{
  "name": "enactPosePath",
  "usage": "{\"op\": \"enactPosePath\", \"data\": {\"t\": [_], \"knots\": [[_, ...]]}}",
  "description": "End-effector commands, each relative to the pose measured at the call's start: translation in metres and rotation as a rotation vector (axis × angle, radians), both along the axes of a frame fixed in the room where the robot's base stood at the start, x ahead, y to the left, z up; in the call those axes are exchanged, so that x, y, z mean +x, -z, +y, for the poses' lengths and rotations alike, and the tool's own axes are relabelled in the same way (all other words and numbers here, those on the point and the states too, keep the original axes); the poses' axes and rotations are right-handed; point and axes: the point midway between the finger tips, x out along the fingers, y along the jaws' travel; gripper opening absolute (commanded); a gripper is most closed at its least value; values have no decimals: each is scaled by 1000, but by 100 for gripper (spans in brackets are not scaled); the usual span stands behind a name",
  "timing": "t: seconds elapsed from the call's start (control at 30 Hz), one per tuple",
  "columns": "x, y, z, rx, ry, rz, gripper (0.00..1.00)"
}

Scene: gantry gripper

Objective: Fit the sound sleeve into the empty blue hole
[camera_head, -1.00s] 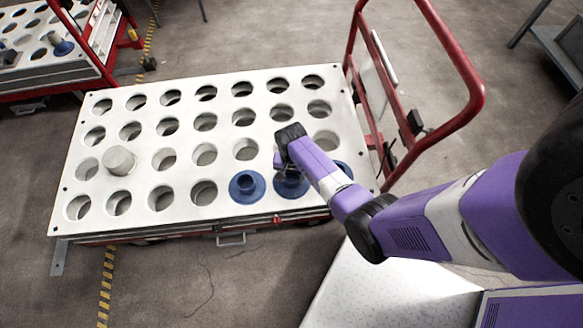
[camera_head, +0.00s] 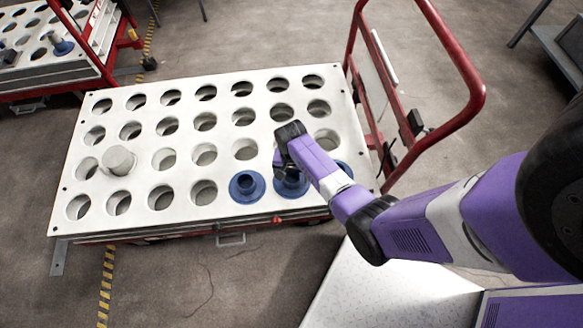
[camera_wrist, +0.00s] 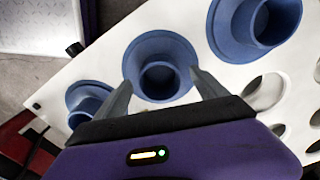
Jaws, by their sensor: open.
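Three blue flanged sleeves with hollow round collars stand in a row at the white plate's near right edge. The left one (camera_head: 247,187) is in full view, the middle one (camera_head: 291,188) is partly hidden by my gripper (camera_head: 280,160), and the right one (camera_head: 345,172) is mostly behind my arm. In the wrist view, my gripper (camera_wrist: 160,77) is open and empty, its fingertips on either side of the middle sleeve's collar (camera_wrist: 150,52). I cannot tell whether they touch it. No damage shows, so I cannot tell which sleeve is sound.
The white plate (camera_head: 225,222) has rows of round holes, mostly open. A pale grey cylinder (camera_head: 118,160) stands in one at left. A red handrail (camera_head: 475,85) rises at the plate's right end. Another red trolley (camera_head: 60,75) with a holed plate stands at upper left.

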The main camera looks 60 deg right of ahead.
Motion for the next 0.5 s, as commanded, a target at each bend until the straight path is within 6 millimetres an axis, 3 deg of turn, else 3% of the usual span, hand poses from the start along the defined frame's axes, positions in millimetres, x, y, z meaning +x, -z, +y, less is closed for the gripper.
{"op": "enactPosePath", "data": {"t": [0.2,0.5], "knots": [[0,-39,0,-1,0,-3,82],[0,-61,0,0,0,0,82]]}}
